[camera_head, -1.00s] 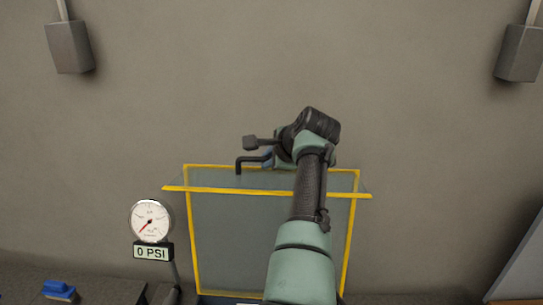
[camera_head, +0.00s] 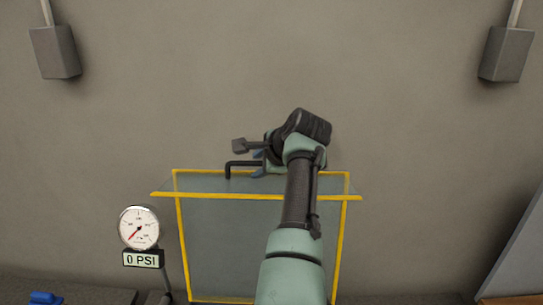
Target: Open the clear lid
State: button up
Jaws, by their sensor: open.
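The clear lid (camera_head: 225,235) is a see-through panel with yellow edges. Its large face looks steeply raised, close to upright, against the wall behind. A narrower clear strip with a yellow front edge (camera_head: 215,195) juts toward me near its top. My gripper (camera_head: 231,164) is at the lid's top edge, left of my wrist, with a black hooked finger just above and behind that edge. The jaws are open and appear empty. I cannot tell whether the finger touches the lid. My forearm hides the right part of the panel. The pump parts are not clearly visible.
A round pressure gauge (camera_head: 139,227) with a "0 PSI" display (camera_head: 144,259) stands left of the lid. A blue object (camera_head: 46,298) lies at the bottom left. Two grey boxes hang high on the wall, left (camera_head: 55,52) and right (camera_head: 506,54). A slanted grey panel (camera_head: 515,262) is at right.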

jog(key=b+v, duration=0.6)
jog(key=v, duration=0.6)
jog(key=shift+r, duration=0.2)
